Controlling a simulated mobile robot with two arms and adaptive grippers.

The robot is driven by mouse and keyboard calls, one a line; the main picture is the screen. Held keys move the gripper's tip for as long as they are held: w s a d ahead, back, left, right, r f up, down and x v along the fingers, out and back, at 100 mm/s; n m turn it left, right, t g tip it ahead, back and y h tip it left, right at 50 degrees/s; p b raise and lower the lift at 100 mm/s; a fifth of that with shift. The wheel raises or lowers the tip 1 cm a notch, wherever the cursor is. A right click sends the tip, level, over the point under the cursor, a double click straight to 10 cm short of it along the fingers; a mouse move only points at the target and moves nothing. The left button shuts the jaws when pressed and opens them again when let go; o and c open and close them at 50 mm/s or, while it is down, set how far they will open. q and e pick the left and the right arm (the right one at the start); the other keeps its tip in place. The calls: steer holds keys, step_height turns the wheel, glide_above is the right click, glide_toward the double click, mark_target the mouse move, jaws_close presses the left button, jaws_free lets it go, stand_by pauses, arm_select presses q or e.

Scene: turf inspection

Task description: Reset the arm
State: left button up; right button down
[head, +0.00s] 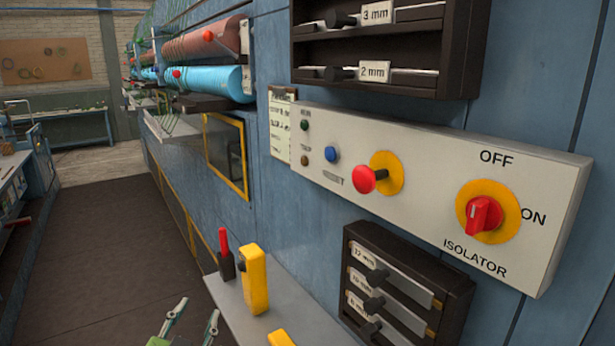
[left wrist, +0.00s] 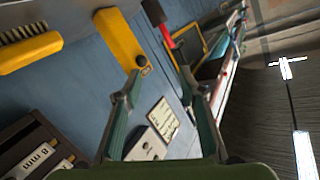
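My left gripper (head: 197,311) comes in at the bottom edge of the head view, over the dark floor and left of the grey shelf. Its two green-backed fingers are spread, with nothing between them. In the left wrist view the left gripper (left wrist: 161,80) is also open and empty, with blue panel behind the gap. Most of the left arm is outside the head view. My right gripper shows in neither view.
A control box (head: 400,180) with a red button (head: 364,179) and isolator switch (head: 482,216) juts from the blue wall. A yellow device (head: 254,280) and red-handled tool (head: 225,254) stand on the shelf (head: 310,322). A drawer rack (head: 455,290) is right. The aisle floor (head: 90,230) is clear.

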arm_select(q)
steer(key=s+f+n+g, duration=0.2)
steer(key=s+f+g, duration=0.5)
steer(key=s+f, duration=0.75)
steer(key=s+d+f+g, duration=0.1)
steer(key=s+f+g, duration=0.2)
steer(key=s+f, duration=0.35)
steer(key=s+f+g, duration=0.3)
steer(key=s, duration=0.6)
step_height(320, 180, down, 32)
steer(key=s+g+b, duration=0.1)
steer(key=s+b, duration=0.1)
steer(key=b, duration=0.2)
steer(key=s+a+f+g+b, duration=0.1)
steer(key=s+a+f+b, duration=0.1)
steer(key=s+f, duration=1.4)
step_height(320, 180, down, 2)
steer(key=shift+s+a+f+h+b, duration=0.1)
steer(key=shift+s+a+h+b, duration=0.25)
steer(key=shift+b, duration=0.3)
steer(key=shift+a, duration=0.1)
